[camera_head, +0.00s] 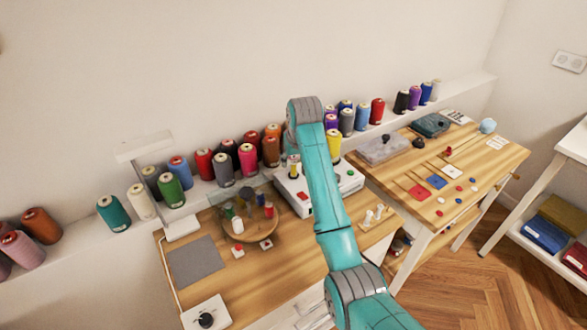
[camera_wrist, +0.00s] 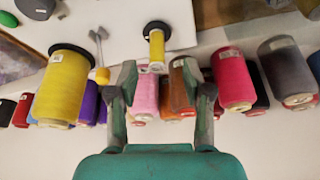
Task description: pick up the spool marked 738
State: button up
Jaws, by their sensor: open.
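No number 738 is readable on any spool, so I cannot tell by its mark which one it is. In the head view my arm hides the gripper. A large yellow spool (camera_wrist: 60,88) is left of my fingers.
Several large spools, including pink (camera_wrist: 235,80) and grey (camera_wrist: 286,70) ones, stand along the wall shelf (camera_head: 180,208), close to my fingers. A round wooden tray (camera_head: 275,232) holds small spools. A second table (camera_head: 455,190) carries boxes and cloth pieces.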

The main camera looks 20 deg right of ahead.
aim_at(294, 164)
jog(key=x, duration=0.4)
jog(key=shift+d, duration=0.15)
jog(key=c, duration=0.8)
